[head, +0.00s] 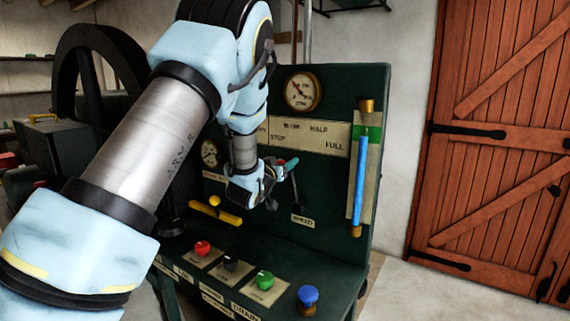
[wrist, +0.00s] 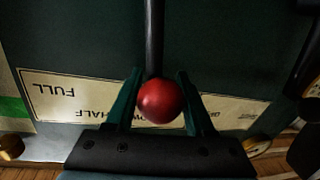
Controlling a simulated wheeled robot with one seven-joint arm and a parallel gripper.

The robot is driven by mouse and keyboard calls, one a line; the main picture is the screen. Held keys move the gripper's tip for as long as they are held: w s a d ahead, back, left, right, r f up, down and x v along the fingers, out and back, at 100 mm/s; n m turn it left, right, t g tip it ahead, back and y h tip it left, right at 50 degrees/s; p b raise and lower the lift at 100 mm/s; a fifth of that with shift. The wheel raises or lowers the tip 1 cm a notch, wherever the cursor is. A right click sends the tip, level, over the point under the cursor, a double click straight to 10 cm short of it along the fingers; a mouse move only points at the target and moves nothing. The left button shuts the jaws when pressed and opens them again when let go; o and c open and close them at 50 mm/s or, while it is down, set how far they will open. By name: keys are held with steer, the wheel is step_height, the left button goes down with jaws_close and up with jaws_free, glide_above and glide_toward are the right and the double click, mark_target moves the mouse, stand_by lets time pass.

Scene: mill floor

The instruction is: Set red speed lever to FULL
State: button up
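The red ball knob (wrist: 161,101) of the speed lever sits between the two fingers of my gripper (wrist: 160,85) in the wrist view. The fingers lie close along both sides of it, and my gripper looks shut on it. The dark lever shaft (wrist: 154,35) runs up past the fingertips. In the head view my gripper (head: 277,172) is at the lever (head: 294,189), which leans a little left above the SPEED label (head: 303,220). The scale plate (head: 335,136) above it reads STOP, SLOW, HALF and FULL, with FULL at the right end. My arm covers its left end.
A tall gauge with a blue bar (head: 359,180) stands right of the lever. A yellow handle (head: 216,211) is at the lower left. Red (head: 202,248), black, green (head: 264,280) and blue (head: 308,296) knobs line the ledge. A round dial (head: 303,91) is above.

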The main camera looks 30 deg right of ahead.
jaws_close()
stand_by(0.4)
steer(key=shift+s+d, duration=0.1)
